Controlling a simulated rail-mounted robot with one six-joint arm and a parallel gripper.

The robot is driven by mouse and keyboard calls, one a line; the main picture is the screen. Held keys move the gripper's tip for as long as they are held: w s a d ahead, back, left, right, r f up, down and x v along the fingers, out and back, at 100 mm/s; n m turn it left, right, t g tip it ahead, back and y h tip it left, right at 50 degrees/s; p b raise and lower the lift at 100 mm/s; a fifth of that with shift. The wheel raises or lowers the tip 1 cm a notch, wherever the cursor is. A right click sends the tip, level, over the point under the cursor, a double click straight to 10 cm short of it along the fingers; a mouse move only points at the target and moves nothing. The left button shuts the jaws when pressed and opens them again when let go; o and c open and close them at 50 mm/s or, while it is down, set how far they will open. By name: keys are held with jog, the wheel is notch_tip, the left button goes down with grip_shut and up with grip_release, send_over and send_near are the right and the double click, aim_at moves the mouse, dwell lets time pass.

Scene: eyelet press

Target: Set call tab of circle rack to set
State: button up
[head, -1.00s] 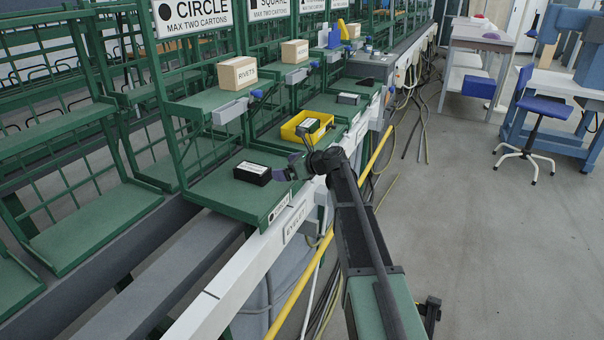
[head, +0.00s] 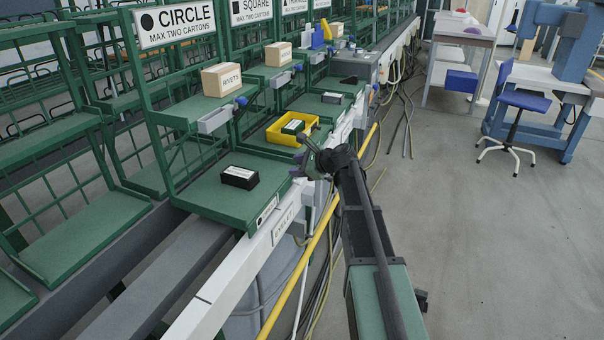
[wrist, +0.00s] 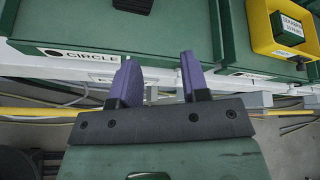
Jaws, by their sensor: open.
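The circle rack carries a white CIRCLE sign (head: 178,22) at the top left of the head view. On the front edge of its upper shelf is a grey holder (head: 215,119) with a blue knob (head: 241,101) at its right end; this looks like the call tab, but its setting cannot be told. My gripper (head: 302,160) is open and empty, below and to the right of the knob, outside the lower shelf edge. In the wrist view its two purple fingers (wrist: 158,82) are spread before the rail, right of the lower shelf's CIRCLE label (wrist: 80,55). The wrist view does not show the knob.
A RIVETS carton (head: 221,80) stands on the upper shelf. A black box (head: 240,177) lies on the lower shelf. A yellow bin (head: 278,134) sits on the neighbouring shelf. A yellow pipe (head: 300,276) and cables run below the rail.

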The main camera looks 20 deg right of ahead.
jog(key=d+n, duration=0.1)
jog(key=n, duration=0.2)
jog(key=s+d+n+h, duration=0.1)
jog(key=n, duration=0.3)
jog(key=s+d+n+p, duration=0.1)
jog(key=n, duration=0.3)
jog(key=shift+s+d+r+h, duration=0.15)
jog(key=shift+d+r+h, duration=0.1)
jog(key=shift+d+h, duration=0.05)
jog(key=c, duration=0.7)
jog(key=n, duration=0.3)
jog(key=shift+s+d, duration=0.2)
jog(key=shift+d, duration=0.15)
grip_shut()
jog(key=n, duration=0.6)
jog(key=d+n+h, duration=0.1)
jog(key=n, duration=0.6)
jog(key=f+n, duration=0.1)
jog(key=n, duration=0.6)
jog(key=shift+s+d+h, duration=0.3)
jog(key=shift+s+d, duration=0.05)
